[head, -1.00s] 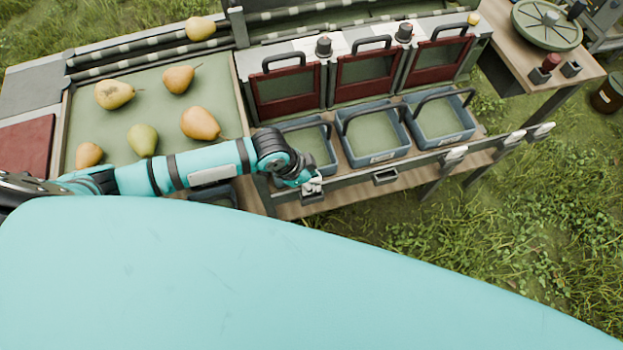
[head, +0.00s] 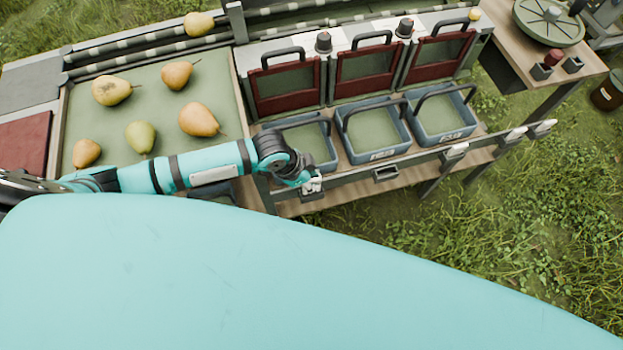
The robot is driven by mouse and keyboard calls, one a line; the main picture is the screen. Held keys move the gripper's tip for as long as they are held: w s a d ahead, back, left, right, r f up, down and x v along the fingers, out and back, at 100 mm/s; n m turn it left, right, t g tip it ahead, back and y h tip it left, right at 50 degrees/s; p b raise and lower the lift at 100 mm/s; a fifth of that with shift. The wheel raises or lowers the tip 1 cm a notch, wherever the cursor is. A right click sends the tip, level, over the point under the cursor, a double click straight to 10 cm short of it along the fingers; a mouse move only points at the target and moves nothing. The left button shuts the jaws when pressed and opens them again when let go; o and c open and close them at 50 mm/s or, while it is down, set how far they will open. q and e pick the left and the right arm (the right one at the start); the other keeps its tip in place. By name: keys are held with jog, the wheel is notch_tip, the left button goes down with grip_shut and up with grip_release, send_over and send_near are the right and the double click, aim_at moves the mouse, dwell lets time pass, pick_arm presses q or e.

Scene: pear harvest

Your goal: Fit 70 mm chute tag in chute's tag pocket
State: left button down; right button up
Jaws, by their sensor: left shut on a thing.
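My left gripper (head: 307,181) is at the front rail, in front of the left chute's bin. It is shut on a small whitish chute tag (head: 314,184), which is partly hidden by the fingers. The tag is at a dark tag pocket (head: 312,194) on the rail. I cannot tell whether it is in the pocket or just above it. Another dark pocket (head: 386,173) on the rail, below the middle bin, looks empty. My right gripper is not in view.
Three blue bins (head: 372,154) stand behind the front rail (head: 420,159), below red-framed chute gates (head: 367,67). White pieces (head: 455,150) sit on the rail to the right. Several pears (head: 199,120) lie on the green sorting tray (head: 223,90) at left. Grass lies in front.

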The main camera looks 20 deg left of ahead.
pick_arm(q)
jog(key=shift+f, duration=0.15)
jog(key=shift+f+b, duration=0.4)
jog(key=shift+f, duration=0.35)
jog(key=shift+f, duration=0.35)
jog(key=shift+f, duration=0.2)
dwell(0.3)
jog(key=c, duration=0.8)
grip_release()
jog(key=shift+r, duration=0.1)
